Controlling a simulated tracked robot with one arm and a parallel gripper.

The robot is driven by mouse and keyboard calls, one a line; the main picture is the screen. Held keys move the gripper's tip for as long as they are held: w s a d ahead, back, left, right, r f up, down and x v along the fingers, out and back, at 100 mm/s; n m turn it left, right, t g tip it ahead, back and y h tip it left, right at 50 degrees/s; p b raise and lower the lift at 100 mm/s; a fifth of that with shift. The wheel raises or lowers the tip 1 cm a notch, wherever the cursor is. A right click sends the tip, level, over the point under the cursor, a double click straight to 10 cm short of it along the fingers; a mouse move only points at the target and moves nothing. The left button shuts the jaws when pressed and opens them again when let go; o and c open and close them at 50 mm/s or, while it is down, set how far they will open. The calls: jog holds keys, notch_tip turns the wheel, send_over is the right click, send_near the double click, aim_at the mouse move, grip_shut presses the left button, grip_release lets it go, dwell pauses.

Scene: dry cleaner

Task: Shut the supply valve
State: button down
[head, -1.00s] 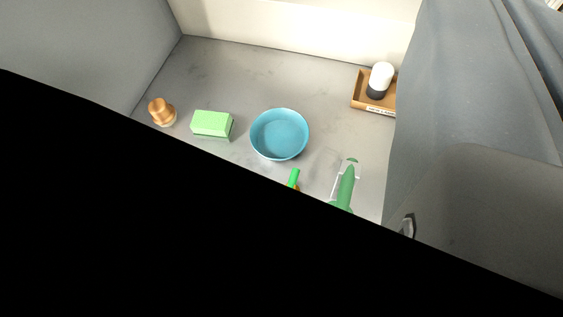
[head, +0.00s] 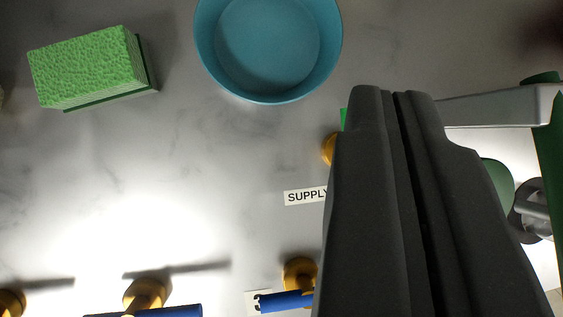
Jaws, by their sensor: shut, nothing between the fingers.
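The supply valve shows as a bit of brass body (head: 328,150) and a sliver of green handle (head: 343,119), just left of my gripper's fingers. Most of the valve is hidden behind the fingers, so I cannot tell its handle angle or whether they touch. A white label reading SUPPLY (head: 303,196) lies below it, its right end covered. My gripper (head: 393,93) is dark, with its two fingers side by side, shut and empty, pointing up the picture over the valve.
A blue bowl (head: 268,95) stands at the top, with a green sponge (head: 88,68) to its left. Brass valves with blue handles (head: 165,311) (head: 287,302) line the bottom edge. A grey bar (head: 490,108) and green parts (head: 555,180) crowd the right. The left-middle surface is clear.

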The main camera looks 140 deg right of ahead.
jog(key=s+a+f+g+h, duration=0.1)
jog(key=a+f, duration=0.5)
jog(key=f, duration=0.6)
jog(key=shift+s+g+h+p, duration=0.3)
jog(key=shift+s+g+h, duration=0.15)
jog(key=shift+s, duration=0.25)
jog(key=shift+d+f, duration=0.1)
jog(key=b+x, duration=0.2)
jog(key=x, duration=0.8)
jog(key=shift+d+f, duration=0.1)
jog(key=shift+d+r, duration=0.2)
jog(key=shift+d, duration=0.35)
jog(key=shift+d+r, duration=0.25)
jog(key=shift+d, duration=0.35)
jog(key=shift+d+r+b, duration=0.15)
jog(key=shift+d+b, duration=0.15)
jog(key=shift+d, duration=0.45)
